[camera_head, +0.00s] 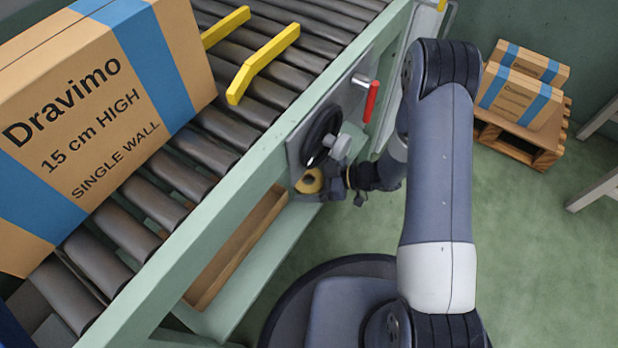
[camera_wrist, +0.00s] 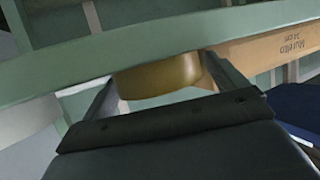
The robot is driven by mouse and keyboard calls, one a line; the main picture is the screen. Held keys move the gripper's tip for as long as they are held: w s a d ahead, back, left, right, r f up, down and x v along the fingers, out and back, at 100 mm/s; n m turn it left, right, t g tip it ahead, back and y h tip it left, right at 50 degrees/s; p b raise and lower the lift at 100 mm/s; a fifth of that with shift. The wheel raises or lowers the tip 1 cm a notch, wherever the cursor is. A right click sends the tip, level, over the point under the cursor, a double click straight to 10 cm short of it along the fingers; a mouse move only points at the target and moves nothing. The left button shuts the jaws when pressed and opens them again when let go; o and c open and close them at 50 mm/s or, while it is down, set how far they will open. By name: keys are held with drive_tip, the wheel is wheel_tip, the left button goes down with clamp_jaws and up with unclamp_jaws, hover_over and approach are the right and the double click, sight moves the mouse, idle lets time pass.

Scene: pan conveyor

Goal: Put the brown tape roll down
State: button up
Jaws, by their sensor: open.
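The brown tape roll (camera_head: 309,181) is low beside the conveyor frame, under the black handwheel. In the wrist view the tape roll (camera_wrist: 158,77) lies between the two fingers, with its upper part hidden by a green beam. My gripper (camera_head: 325,184) is at the roll, and its open fingers (camera_wrist: 160,72) stand on either side of it. I cannot tell whether the fingers touch the roll. What bears the roll from below is hidden.
The roller conveyor (camera_head: 205,150) carries a large Dravimo box (camera_head: 110,100) and yellow guides (camera_head: 262,62). A black handwheel (camera_head: 322,136) and red handle (camera_head: 371,101) stick out from its side. A green lower shelf (camera_head: 262,270) runs beneath. Boxes on a pallet (camera_head: 515,135) stand back right.

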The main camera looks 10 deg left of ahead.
drive_tip(key=shift+d+r, duration=0.2)
drive_tip(key=shift+r, duration=0.05)
drive_tip(key=p+v, duration=0.4)
drive_tip(key=v, duration=0.7)
drive_tip(key=shift+d, duration=0.3)
